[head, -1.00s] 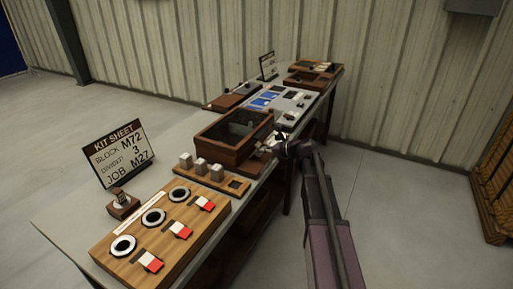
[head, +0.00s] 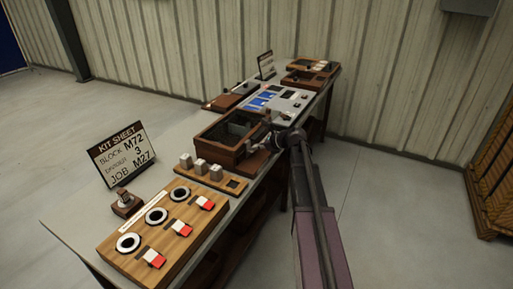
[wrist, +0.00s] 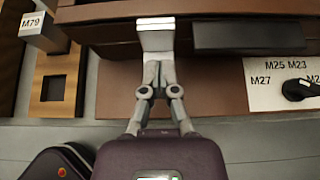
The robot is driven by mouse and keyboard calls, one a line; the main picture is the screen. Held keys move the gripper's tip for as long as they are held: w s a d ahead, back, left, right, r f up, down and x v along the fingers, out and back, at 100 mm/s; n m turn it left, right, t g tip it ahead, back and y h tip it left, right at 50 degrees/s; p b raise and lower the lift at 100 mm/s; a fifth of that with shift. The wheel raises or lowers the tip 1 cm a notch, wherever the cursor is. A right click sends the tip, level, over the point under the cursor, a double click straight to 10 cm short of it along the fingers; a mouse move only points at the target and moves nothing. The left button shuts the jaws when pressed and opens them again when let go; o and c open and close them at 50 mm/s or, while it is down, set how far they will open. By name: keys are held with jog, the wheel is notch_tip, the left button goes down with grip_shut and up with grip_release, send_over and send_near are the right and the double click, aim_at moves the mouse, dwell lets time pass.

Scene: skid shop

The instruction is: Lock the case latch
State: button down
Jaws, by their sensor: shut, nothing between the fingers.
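The case (head: 211,148) is a brown wooden box with a dark top or interior, on the middle of the bench. Its front wall (wrist: 110,33) crosses the top of the wrist view. A pale metal latch plate (wrist: 155,36) stands at this front, left of a dark bar (wrist: 240,35). My gripper (wrist: 158,68) is shut and empty, with its fingertips just below the plate; whether they touch it I cannot tell. In the head view my gripper (head: 268,140) is at the case's right side, and the latch is too small to make out.
A dial plate marked M25, M23, M27 (wrist: 262,92) with a black knob (wrist: 300,89) lies right of my gripper. A wooden tray (wrist: 57,108) with a block marked M79 (wrist: 40,27) is on the left. A kit sheet (head: 121,154) stands on the bench.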

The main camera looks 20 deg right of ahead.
jog(key=shift+r+p, duration=0.35)
jog(key=shift+r, duration=0.15)
jog(key=shift+s+r, duration=0.1)
jog(key=shift+r, duration=0.05)
jog(key=shift+s+d+r+p, duration=0.4)
jog(key=shift+r+p, duration=0.2)
jog(key=shift+p, duration=0.2)
jog(key=r+p+v, duration=0.1)
jog(key=p+v, duration=0.4)
jog(key=v, duration=0.2)
jog(key=shift+r, duration=0.45)
jog(key=shift+w, duration=0.1)
